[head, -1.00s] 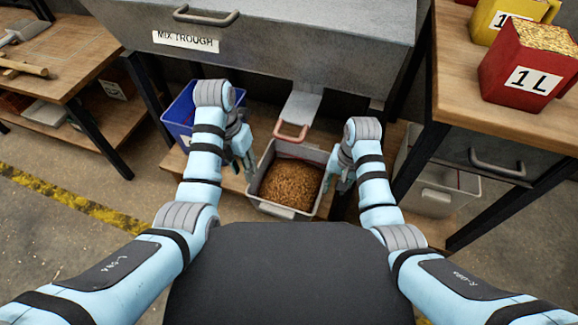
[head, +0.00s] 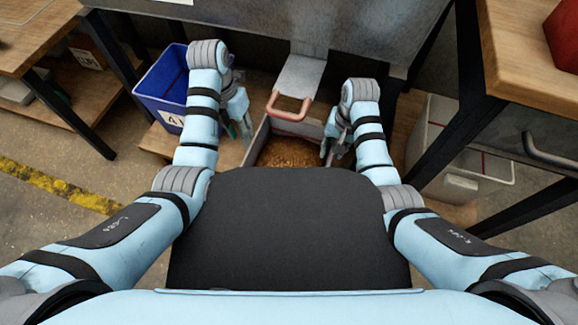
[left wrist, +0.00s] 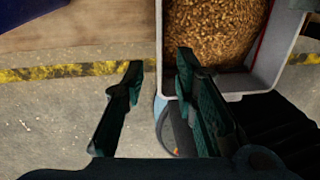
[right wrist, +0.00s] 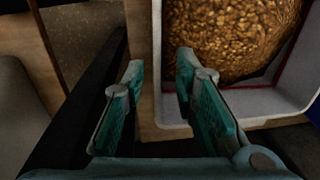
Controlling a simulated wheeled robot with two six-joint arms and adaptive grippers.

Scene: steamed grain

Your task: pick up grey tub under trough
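The grey tub (head: 260,139), filled with brown grain (head: 290,152), is on the wooden shelf below the mix trough (head: 270,30). My own body hides its near part in the head view. My left gripper (left wrist: 160,68) is open, its fingers apart on either side of the tub's side wall (left wrist: 159,40). My right gripper (right wrist: 158,68) is open, its fingers likewise either side of the opposite wall (right wrist: 157,40). Neither gripper visibly pinches the wall. Whether the tub touches the shelf at its base is hidden.
The trough's chute with a red handle (head: 290,108) hangs just above the tub's far side. A blue bin (head: 165,85) stands left, and a pale grey bin (head: 460,175) stands right. Black table legs (head: 455,120) flank the right side.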

